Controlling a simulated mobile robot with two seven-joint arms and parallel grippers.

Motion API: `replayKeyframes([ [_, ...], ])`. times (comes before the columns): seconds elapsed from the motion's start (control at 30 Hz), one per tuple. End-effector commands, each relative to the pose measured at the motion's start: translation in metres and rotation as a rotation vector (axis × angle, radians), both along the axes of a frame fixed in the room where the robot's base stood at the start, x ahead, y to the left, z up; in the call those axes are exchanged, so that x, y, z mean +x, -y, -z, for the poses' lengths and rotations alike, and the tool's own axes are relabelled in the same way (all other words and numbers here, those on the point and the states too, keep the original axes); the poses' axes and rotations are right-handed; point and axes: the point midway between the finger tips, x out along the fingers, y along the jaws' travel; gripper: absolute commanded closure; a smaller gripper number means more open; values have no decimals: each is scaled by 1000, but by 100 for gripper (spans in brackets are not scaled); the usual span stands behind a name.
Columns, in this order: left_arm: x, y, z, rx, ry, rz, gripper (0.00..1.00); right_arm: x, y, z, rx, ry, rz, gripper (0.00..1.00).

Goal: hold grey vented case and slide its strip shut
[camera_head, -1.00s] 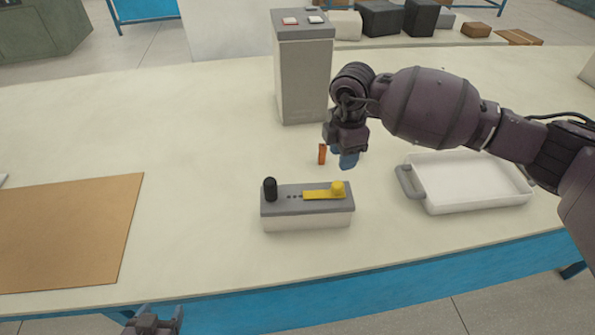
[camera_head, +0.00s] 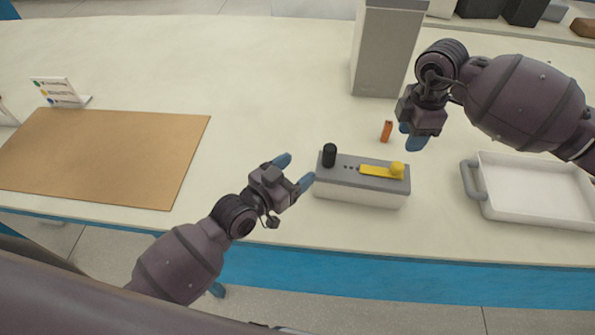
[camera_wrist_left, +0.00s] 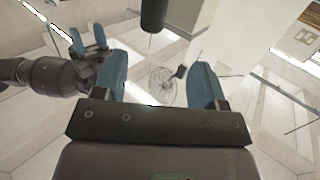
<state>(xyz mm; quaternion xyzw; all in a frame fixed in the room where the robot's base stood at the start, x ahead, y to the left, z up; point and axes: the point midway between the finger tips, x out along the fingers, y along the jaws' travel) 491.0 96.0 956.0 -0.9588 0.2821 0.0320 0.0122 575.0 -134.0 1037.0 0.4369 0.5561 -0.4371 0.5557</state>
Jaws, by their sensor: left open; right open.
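The grey vented case (camera_head: 333,184) stands on the table, with a grey top, pale base and a row of small dark holes. A black knob (camera_head: 329,155) stands upright at its left end. The yellow strip (camera_head: 375,171) lies along the right part of the top, with a yellow knob (camera_head: 397,169) at its right end. My left gripper (camera_head: 296,170) is open and empty just left of the case; whether it touches is unclear. Its open fingers also show in the left wrist view (camera_wrist_left: 160,82). My right gripper (camera_head: 412,136) is open above and behind the case's right end, its fingers overlapping in view.
A small orange block (camera_head: 386,131) stands behind the case. A tall grey box (camera_head: 383,50) is further back. A white tray (camera_head: 480,188) with grey handle lies right. A brown board (camera_head: 100,155) and small sign (camera_head: 55,91) are left. The table's front edge is close.

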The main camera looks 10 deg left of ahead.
Motion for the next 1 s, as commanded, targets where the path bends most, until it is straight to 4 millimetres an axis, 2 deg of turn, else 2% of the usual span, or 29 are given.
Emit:
replayKeyframes([
  [0.1,-7,9,4,-36,6,23,35,0,0,0,0,0,0,57],
  [0.37,-2,10,-2,-45,54,14,35,0,0,0,0,0,0,57],
  [1.0,71,59,-2,-44,54,14,35,0,0,0,0,0,0,57],
])
